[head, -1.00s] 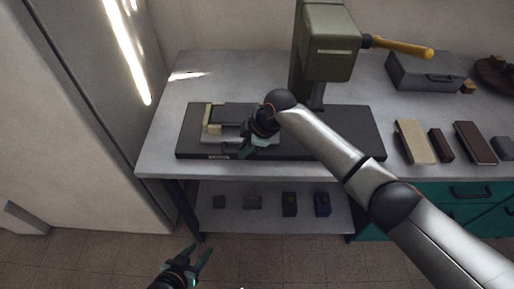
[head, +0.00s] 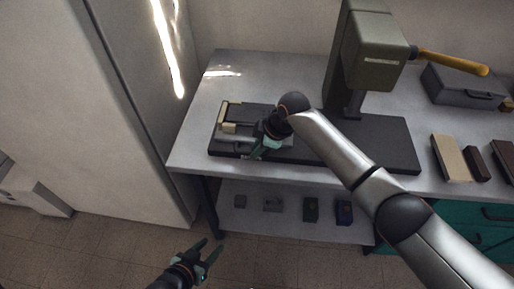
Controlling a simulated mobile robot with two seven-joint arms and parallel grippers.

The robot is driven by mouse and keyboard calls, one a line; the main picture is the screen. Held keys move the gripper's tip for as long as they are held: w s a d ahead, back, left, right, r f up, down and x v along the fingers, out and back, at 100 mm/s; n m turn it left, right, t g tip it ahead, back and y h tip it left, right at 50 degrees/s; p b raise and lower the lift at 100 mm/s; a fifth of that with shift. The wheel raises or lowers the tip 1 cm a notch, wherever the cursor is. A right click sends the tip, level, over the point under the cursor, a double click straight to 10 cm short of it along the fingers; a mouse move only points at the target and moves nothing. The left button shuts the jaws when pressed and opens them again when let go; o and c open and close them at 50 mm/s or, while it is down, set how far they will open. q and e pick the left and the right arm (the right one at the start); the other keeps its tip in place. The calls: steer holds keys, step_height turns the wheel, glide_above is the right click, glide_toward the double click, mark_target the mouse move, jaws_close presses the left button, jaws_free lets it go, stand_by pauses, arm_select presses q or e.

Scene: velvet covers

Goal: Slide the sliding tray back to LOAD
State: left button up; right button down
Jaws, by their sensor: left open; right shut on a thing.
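The sliding tray (head: 232,139) is a grey plate with cream blocks at its left side. It sits at the left end of a long dark base (head: 390,145) on the bench, by the base's left edge. My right gripper (head: 260,149) is shut at the tray's front right part; the gripper and wrist hide what exactly it grips. My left gripper (head: 207,252) is open and empty, low in front of the bench, away from the tray. No LOAD marking is readable.
A green press (head: 370,55) with a yellow lever (head: 450,62) stands over the base, right of the tray. A grey case (head: 462,88) and several blocks lie at the right. The bench top (head: 195,140) left of the base is clear. The lower shelf (head: 290,226) holds small blocks.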

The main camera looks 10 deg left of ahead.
steer(key=c, duration=0.8)
jaws_free()
steer(key=shift+a, duration=0.3)
steer(key=shift+c, duration=0.2)
steer(key=shift+d, duration=0.1)
steer(key=v, duration=1.2)
steer(key=shift+d+r, duration=0.2)
steer(key=shift+s, duration=0.1)
